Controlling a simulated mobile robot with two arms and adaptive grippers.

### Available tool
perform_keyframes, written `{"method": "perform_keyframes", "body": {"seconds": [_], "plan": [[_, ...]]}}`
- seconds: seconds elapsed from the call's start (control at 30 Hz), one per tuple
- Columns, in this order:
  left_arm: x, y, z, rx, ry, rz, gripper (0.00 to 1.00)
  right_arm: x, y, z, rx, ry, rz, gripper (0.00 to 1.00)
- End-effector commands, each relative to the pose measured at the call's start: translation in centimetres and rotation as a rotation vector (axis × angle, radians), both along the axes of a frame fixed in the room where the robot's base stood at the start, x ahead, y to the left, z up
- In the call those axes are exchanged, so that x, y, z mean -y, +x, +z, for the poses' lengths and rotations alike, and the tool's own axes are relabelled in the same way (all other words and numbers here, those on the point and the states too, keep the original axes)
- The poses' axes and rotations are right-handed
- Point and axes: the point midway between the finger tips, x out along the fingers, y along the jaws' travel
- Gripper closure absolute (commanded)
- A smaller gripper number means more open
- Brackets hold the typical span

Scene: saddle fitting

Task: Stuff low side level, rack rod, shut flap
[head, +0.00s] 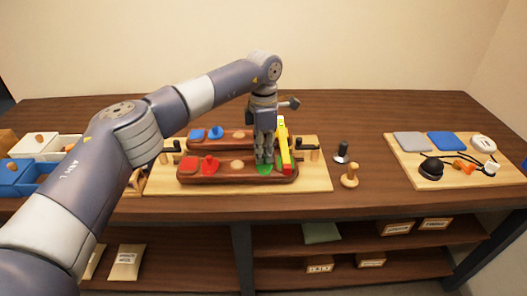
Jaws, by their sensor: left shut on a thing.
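Two long dark brown pieces lie side by side on a light wood board (318,182), a near one (225,178) and a far one (258,136). The near one carries a red square (189,163), a red knobbed part (210,164) and a beige oval (237,163). The far one has matching blue parts (215,133). A yellow level-like bar (283,150) lies across both at the right. My left gripper (264,163) points down at the near piece, just left of the bar. It is shut on a green piece (264,170), mostly hidden by the fingers.
A wooden knobbed peg (350,176) and a black-topped peg (341,151) stand right of the board. Another board (408,172) at the right holds pads and a black cord. Blue and white bins (15,175) stand left. Shelves lie below the tabletop.

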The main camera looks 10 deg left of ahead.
Motion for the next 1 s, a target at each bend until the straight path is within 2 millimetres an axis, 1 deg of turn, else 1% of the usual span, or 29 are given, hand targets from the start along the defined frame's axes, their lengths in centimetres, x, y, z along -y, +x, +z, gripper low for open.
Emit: {"method": "perform_keyframes", "body": {"seconds": [0.13, 0.17, 0.2, 0.23, 0.53, 0.67, 0.77, 1.0], "plan": [[0.1, 0.1, 0.1, 0.003, -0.003, -0.001, 1.00, 0.0, 0.0, 0.0, 0.000, 0.000, 0.000, 0.57], [0.1, 0.1, 0.1, 0.003, -0.003, -0.001, 0.80, 0.0, 0.0, 0.0, 0.000, 0.000, 0.000, 0.57], [0.1, 0.1, 0.1, 0.003, -0.003, 0.000, 0.71, 0.0, 0.0, 0.0, 0.000, 0.000, 0.000, 0.57], [0.1, 0.1, 0.1, 0.003, -0.003, 0.000, 0.65, 0.0, 0.0, 0.0, 0.000, 0.000, 0.000, 0.57], [0.1, 0.0, 0.1, 0.002, -0.001, 0.001, 0.65, 0.2, 0.0, 0.0, 0.000, -0.003, 0.001, 0.57], [0.1, 0.1, 0.8, 0.003, -0.002, 0.001, 0.65, 0.3, 0.0, 0.0, 0.000, -0.003, 0.001, 0.57], [0.1, 0.2, 2.2, 0.005, -0.002, 0.001, 0.65, 0.2, 0.0, 0.0, 0.000, -0.002, 0.001, 0.57], [0.0, 0.4, 7.4, 0.006, -0.003, 0.001, 0.65, 0.1, 0.0, 0.0, 0.000, -0.001, 0.000, 0.57]]}}
